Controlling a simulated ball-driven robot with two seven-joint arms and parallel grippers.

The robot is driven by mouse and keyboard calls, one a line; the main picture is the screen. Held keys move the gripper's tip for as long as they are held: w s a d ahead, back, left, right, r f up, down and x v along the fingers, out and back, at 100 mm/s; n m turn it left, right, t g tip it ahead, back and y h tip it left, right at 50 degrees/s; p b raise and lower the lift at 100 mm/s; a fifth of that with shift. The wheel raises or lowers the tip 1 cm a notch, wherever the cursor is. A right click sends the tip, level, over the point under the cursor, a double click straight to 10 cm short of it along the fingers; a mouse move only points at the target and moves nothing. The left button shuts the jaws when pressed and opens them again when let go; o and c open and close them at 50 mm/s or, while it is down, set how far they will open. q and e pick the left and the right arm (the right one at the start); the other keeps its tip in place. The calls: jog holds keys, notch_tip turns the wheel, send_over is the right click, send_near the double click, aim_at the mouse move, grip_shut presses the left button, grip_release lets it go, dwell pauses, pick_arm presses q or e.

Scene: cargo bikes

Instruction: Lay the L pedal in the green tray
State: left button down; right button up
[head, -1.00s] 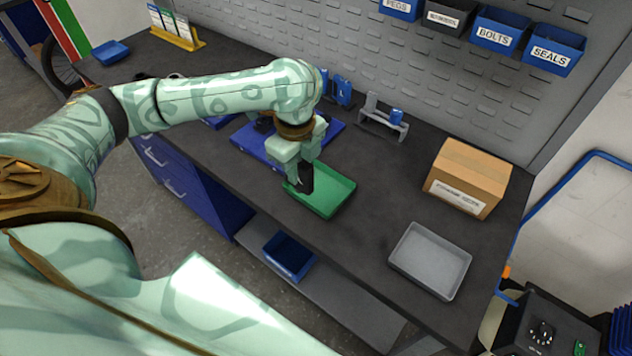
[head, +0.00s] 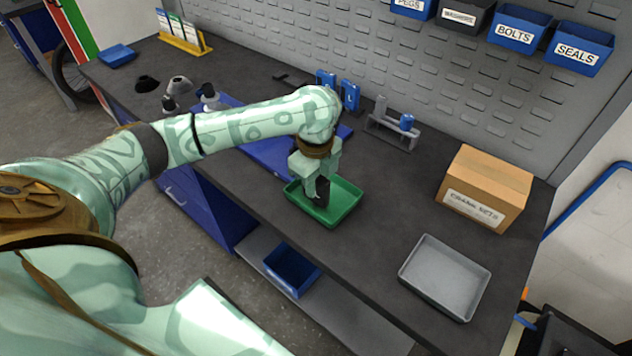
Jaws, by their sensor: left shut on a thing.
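The green tray (head: 345,207) lies on the dark workbench near its front edge. My left gripper (head: 318,190) reaches down over the tray's left part. It is shut on a black pedal (head: 322,192), which hangs upright between the fingers, low in the tray. I cannot tell whether the pedal touches the tray floor. No L mark on it can be read. My right gripper is not in view.
A blue mat (head: 272,155) lies behind the tray, partly hidden by my arm. A grey tray (head: 445,277) and a cardboard box (head: 484,188) stand to the right. A grey rack (head: 392,127) is behind. The bench between green and grey trays is clear.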

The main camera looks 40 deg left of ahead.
pick_arm(q)
jog(key=c, duration=1.3)
grip_release()
jog(key=shift+f, duration=0.1)
notch_tip(320, 180, up, 12)
jog(key=p, duration=0.5)
jog(key=shift+f+p, duration=0.25)
jog(key=shift+p, duration=0.1)
jog(key=shift+r, duration=0.45)
